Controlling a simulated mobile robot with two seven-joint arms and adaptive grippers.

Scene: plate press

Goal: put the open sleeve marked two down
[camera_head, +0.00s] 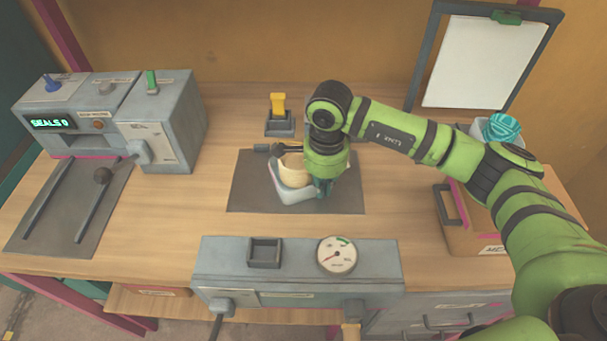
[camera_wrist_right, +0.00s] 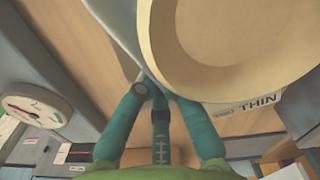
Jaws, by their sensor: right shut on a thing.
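A pale white squarish piece (camera_head: 293,192), perhaps the sleeve, is at the dark mat in the head view, with a cream round cup (camera_head: 294,168) in or on it. I see no mark two on it. In the right wrist view the cup (camera_wrist_right: 220,45) fills the upper right, and a white edge (camera_wrist_right: 258,105) below it reads THIN. My right gripper (camera_head: 322,188) points down at the right side of the white piece. Its teal fingers (camera_wrist_right: 155,85) come together at that piece's edge, shut on it. Whether it touches the mat is unclear. My left gripper is not seen.
The dark mat (camera_head: 345,196) lies mid-table. Behind it stands a yellow piece (camera_head: 278,103) in a grey holder. A sealing machine (camera_head: 165,115) is at left, a gauge box (camera_head: 215,262) in front, a clipboard (camera_head: 480,65) and brown box (camera_head: 470,235) at right. The table left of the mat is clear.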

